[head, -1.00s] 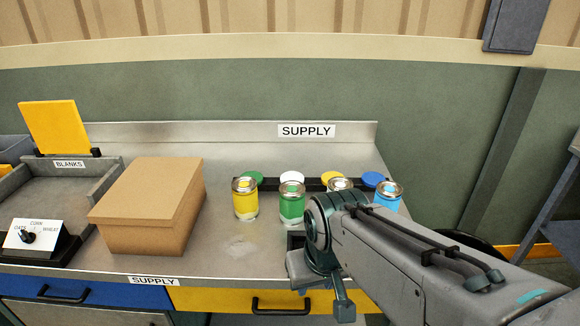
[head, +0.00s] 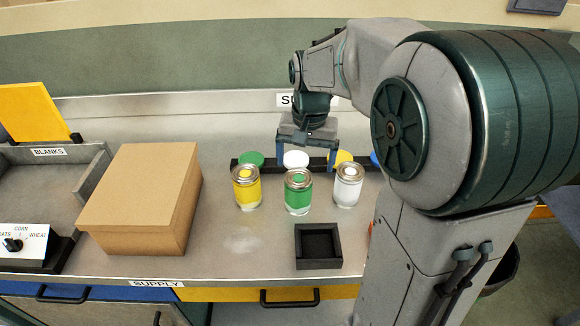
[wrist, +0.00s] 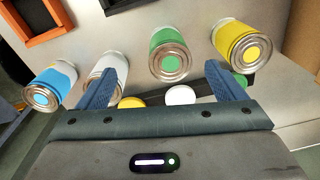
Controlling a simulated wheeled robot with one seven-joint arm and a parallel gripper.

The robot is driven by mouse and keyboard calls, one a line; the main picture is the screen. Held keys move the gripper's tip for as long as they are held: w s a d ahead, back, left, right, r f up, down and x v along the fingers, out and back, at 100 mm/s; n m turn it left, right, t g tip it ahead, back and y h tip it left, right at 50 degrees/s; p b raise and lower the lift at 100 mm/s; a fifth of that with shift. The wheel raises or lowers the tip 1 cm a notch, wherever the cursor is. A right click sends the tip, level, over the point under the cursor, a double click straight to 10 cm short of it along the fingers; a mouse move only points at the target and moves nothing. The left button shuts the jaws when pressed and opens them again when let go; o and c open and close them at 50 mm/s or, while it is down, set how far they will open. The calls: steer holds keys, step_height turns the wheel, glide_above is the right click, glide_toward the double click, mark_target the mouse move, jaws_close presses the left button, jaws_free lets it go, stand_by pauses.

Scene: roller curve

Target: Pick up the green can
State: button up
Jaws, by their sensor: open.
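The green can (head: 298,192) stands upright on the steel counter in the head view, between a yellow can (head: 246,188) and a white can (head: 347,185). It also shows in the wrist view (wrist: 168,50), between the lines of my fingers. My gripper (head: 306,160) is open and empty, its fingers pointing down, near the lid rack behind the can. In the wrist view its two blue fingers (wrist: 162,76) are wide apart, with the left one overlapping the white can in the picture. I cannot tell the exact height above the counter.
A black rack (head: 268,167) with coloured lids runs behind the cans. A black square tray (head: 318,263) lies in front. A cardboard box (head: 140,200) stands left. A blue can (wrist: 50,86) and an orange-edged tray (wrist: 38,40) show in the wrist view.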

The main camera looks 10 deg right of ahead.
mark_target(300, 177)
steer(key=w, duration=0.2)
steer(key=shift+w+r+m+p, duration=0.1)
steer(key=shift+w+m+p, duration=0.2)
steer(key=shift+w, duration=0.1)
steer(key=shift+w+g, duration=0.3)
steer(key=shift+w+a+f, duration=0.1)
steer(key=shift+f, duration=0.35)
step_height(300, 177, down, 8)
steer(key=shift+r+p, duration=0.15)
steer(key=shift+p, duration=0.25)
steer(key=shift+a+f+p, duration=0.15)
steer(key=shift+f+p, duration=0.55)
steer(key=shift+f, duration=2)
steer(key=c, duration=1.1)
